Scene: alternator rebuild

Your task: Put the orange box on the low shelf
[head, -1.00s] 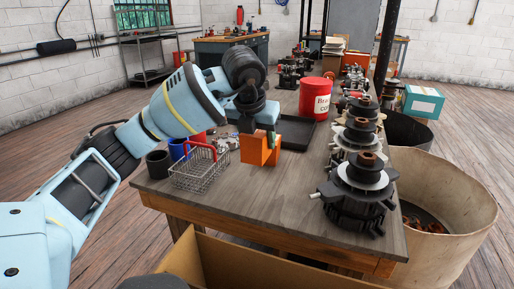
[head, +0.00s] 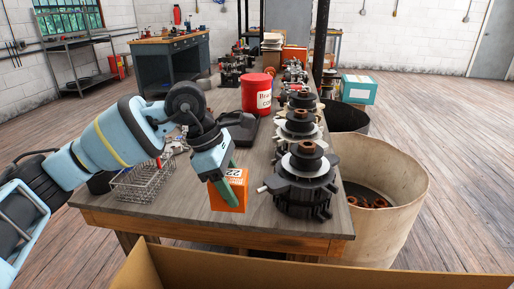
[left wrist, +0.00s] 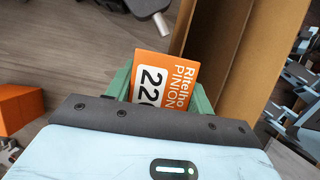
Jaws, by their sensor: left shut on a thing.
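The orange box (head: 241,190) has a white label with a number on it and shows between the green fingers of my left gripper (head: 231,188). The gripper is shut on it and holds it tilted over the near part of the workbench (head: 185,215). In the left wrist view the box (left wrist: 178,70) sits between both fingers, its printed label facing the camera. A metal shelf rack (head: 88,82) with a low level stands far off at the back left. My right gripper is not in view.
An open cardboard box (head: 300,272) is in front of the bench. A wire basket (head: 140,186) stands left of the gripper and a row of alternator parts (head: 303,185) stands right. Another orange object (left wrist: 18,107) shows in the left wrist view. Floor left of the bench is clear.

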